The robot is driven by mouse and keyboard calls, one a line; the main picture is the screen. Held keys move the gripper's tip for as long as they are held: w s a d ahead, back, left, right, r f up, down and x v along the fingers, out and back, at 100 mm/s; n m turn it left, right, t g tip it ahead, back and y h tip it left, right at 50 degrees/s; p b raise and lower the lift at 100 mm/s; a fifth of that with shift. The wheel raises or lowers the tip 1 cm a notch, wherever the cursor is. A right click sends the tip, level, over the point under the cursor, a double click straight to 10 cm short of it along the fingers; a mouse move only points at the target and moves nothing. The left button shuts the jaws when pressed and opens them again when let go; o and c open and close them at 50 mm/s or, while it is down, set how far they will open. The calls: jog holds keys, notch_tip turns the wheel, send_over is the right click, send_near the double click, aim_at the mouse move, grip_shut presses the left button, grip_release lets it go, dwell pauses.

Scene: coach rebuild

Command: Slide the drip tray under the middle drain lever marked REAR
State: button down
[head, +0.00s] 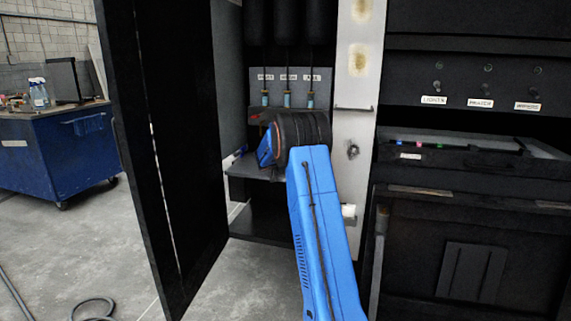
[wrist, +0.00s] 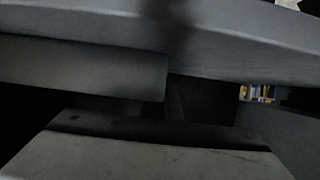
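In the head view three drain levers hang side by side in the open cabinet, with blue grips and small white labels too small to read surely. The middle lever (head: 287,99) stands between the left lever (head: 265,98) and the right lever (head: 310,100). My blue arm reaches into the cabinet below them, and its dark wrist hides what lies behind. My gripper's fingers cannot be made out. I cannot surely identify the drip tray in either view. The wrist view is dark, with a pale grey slab (wrist: 140,158) close below and grey bars across the top.
The black cabinet door (head: 165,150) stands open at the left. A pale post (head: 355,110) bounds the opening at the right, beside a switch panel (head: 470,85). A shelf (head: 250,172) lies below my wrist. A blue workbench (head: 50,155) stands far left.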

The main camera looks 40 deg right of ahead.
jog(key=shift+w+a, duration=1.1)
jog(key=shift+w, duration=0.3)
jog(key=shift+w+a, duration=1.05)
jog(key=shift+w, duration=0.4)
jog(key=shift+w+a, duration=1.1)
jog(key=shift+w, duration=0.3)
jog(key=c, duration=1.9)
grip_release()
jog(key=shift+c, duration=0.2)
jog(key=v, duration=1.7)
jog(key=shift+a+r, duration=0.15)
